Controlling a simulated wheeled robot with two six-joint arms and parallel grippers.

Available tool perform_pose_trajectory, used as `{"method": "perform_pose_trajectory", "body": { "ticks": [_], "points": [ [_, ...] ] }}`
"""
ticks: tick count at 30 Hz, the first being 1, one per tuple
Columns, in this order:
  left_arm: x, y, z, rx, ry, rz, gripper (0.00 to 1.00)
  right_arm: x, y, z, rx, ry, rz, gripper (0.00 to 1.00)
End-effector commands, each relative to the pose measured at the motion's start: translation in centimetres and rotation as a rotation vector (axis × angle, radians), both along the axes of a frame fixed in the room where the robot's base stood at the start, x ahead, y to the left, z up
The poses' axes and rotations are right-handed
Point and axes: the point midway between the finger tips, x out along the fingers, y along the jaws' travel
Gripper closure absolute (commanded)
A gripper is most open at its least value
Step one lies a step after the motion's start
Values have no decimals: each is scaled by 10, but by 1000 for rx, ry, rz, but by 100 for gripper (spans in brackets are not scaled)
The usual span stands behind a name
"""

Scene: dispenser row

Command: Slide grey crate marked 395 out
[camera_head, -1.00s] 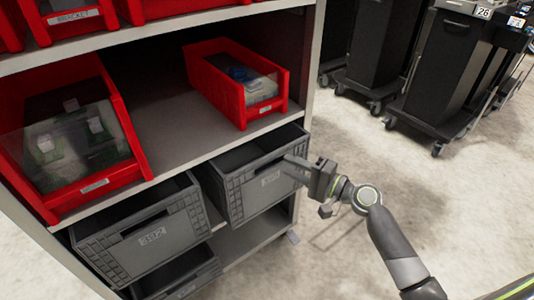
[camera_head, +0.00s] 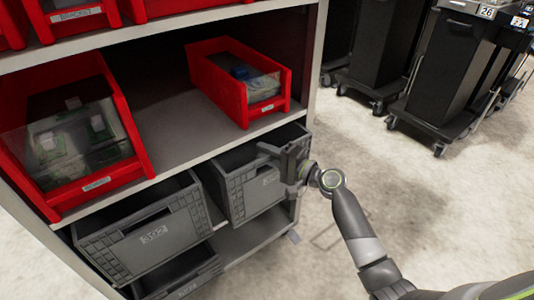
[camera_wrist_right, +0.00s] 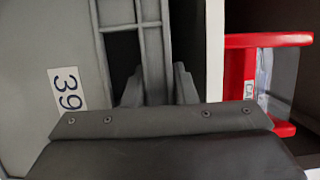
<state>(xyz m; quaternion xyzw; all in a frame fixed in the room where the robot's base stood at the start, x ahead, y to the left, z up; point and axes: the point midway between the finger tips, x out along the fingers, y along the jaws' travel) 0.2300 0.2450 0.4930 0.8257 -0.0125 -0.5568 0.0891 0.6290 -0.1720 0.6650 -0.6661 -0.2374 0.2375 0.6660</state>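The grey crate (camera_head: 245,190) with a pale label is the right one on the lower shelf level, with its front slightly past the shelf edge. In the right wrist view its front fills the left side, and the label (camera_wrist_right: 67,90) reads "39", the rest cut off. My right gripper (camera_head: 280,168) is at the right part of this crate's front. In the wrist view its fingers (camera_wrist_right: 158,90) are spread, one at the dark handle slot and one past the top rim, with the rim bar between them. I cannot tell whether they touch it. My left gripper is not in view.
Another grey crate (camera_head: 150,240) sticks out to the left, with a lower one (camera_head: 185,280) beneath. Red bins (camera_head: 240,85) stand on the shelf above; one (camera_wrist_right: 265,70) shows close in the wrist view. Black wheeled carts (camera_head: 445,80) stand behind right.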

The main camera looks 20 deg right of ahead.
Motion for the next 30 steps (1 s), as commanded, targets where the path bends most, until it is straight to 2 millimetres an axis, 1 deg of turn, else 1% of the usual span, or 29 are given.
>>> {"method": "perform_pose_trajectory", "body": {
  "ticks": [1, 5, 6, 30],
  "points": [
    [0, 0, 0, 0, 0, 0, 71, 0, 0, 0, 0, 0, 0, 82],
    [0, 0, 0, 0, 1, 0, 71, 0, 0, 0, 0, 0, 0, 99],
    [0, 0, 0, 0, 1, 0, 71, 0, 0, 0, 0, 0, 0, 100],
    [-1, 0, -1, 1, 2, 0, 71, 0, 0, -1, -1, 1, 0, 100]
  ]
}}
